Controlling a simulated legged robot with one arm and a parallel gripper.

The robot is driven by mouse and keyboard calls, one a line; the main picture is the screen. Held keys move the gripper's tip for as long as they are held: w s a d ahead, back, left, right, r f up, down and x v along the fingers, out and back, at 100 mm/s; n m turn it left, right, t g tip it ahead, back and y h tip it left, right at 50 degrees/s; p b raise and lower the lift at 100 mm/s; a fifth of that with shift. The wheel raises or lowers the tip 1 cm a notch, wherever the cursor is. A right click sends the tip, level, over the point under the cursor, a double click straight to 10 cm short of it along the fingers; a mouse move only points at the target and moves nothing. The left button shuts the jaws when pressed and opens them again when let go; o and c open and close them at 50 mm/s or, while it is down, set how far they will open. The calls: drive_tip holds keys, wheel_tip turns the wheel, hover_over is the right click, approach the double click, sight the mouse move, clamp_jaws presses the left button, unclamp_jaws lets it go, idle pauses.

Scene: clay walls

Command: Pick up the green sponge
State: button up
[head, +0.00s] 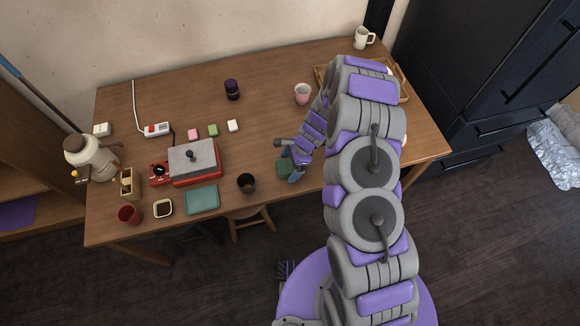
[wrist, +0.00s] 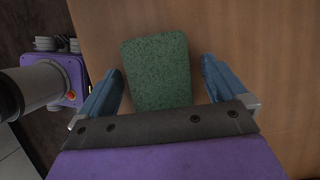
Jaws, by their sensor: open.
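The green sponge (wrist: 157,70) lies flat on the wooden table in the wrist view, a speckled dark green block with rounded corners. My gripper (wrist: 160,80) is open, with one blue finger on each side of the sponge's near part. A gap shows between each finger and the sponge, and the sponge's far end reaches beyond the fingertips. In the head view my gripper (head: 286,159) is near the table's front edge, and the sponge (head: 284,168) shows partly behind it.
A dark cup (head: 246,183) stands left of my gripper, with a teal cloth or book (head: 202,199) further left. A red and grey appliance (head: 194,161) sits beyond them. A pink cup (head: 303,94) stands further back. The table (head: 270,110) is clear behind my gripper.

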sight(285, 166)
drive_tip(key=shift+f, duration=0.1)
drive_tip(key=shift+c, duration=0.3)
drive_tip(key=c, duration=1.1)
drive_tip(key=shift+r, duration=0.6)
wheel_tip(285, 166, up, 3)
drive_tip(key=shift+f+p, duration=0.15)
drive_tip(key=shift+p, duration=0.5)
drive_tip(key=s+d, duration=0.1)
drive_tip(key=s, duration=0.4)
drive_tip(key=s+d+r+p, duration=0.1)
drive_tip(key=s+d, duration=0.1)
drive_tip(key=s, duration=0.3)
drive_tip(key=s+d, duration=0.1)
drive_tip(key=s, duration=0.4)
drive_tip(key=shift+s+d+r+p, duration=0.15)
drive_tip(key=shift+s+d+p, duration=0.05)
drive_tip(key=shift+d+p, duration=0.1)
